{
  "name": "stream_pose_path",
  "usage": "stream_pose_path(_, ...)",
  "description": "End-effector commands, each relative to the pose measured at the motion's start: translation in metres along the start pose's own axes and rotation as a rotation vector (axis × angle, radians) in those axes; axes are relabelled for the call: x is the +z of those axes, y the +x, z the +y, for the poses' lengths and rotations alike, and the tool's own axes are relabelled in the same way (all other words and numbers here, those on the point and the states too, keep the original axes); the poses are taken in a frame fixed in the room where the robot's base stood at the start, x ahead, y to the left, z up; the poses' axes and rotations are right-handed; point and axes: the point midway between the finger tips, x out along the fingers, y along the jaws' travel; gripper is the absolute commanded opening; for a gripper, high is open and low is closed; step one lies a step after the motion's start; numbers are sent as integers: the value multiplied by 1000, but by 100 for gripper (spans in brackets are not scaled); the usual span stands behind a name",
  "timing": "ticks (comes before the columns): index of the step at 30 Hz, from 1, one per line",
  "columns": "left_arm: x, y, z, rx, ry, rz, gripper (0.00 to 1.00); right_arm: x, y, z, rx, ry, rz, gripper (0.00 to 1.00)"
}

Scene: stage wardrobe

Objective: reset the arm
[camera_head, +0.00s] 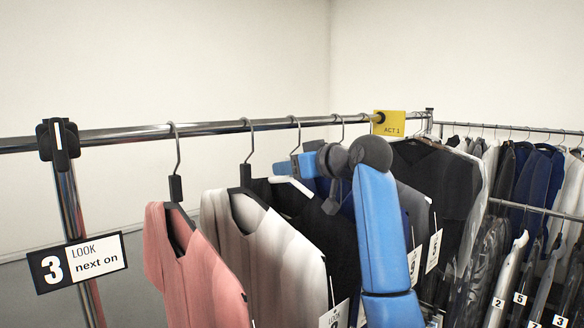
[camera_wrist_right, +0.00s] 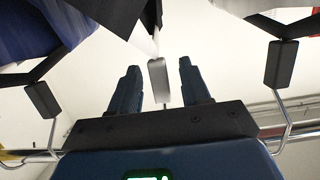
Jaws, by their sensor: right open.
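My right arm reaches up among the hung clothes, and my right gripper (camera_head: 287,167) is beside the hangers below the rail (camera_head: 225,126). In the right wrist view my right gripper (camera_wrist_right: 160,85) has its two dark fingers apart. A grey hanger neck block (camera_wrist_right: 157,80) shows in the gap between them; I cannot tell whether it touches either finger. A white hanger (camera_head: 292,184) is just below the gripper in the head view. My left gripper is not in view.
A pink top (camera_head: 197,262) and a cream top (camera_head: 262,245) hang left of my arm. A black shirt (camera_head: 435,175) hangs to its right. A "LOOK 3 next on" sign (camera_head: 79,263) is on the left post. A second rack (camera_head: 505,127) stands right. Air above the rail is clear.

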Motion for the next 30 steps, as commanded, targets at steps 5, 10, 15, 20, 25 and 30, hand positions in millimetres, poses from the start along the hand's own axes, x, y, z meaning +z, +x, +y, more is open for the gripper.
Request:
stream_pose_path(5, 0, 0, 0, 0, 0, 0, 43, 0, 0, 0, 0, 0, 0, 42)
stream_pose_path(10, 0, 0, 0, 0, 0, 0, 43, 0, 0, 0, 0, 0, 0, 16)
stream_pose_path(15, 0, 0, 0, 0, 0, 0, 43, 0, 0, 0, 0, 0, 0, 0)
stream_pose_path(20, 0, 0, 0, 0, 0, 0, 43, -1, -1, 0, 0, -1, 2, 0)
stream_pose_path(25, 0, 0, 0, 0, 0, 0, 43, -2, -1, 0, 0, -1, 2, 0)
stream_pose_path(30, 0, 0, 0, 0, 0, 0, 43, -6, -2, 0, 1, -1, 2, 0)
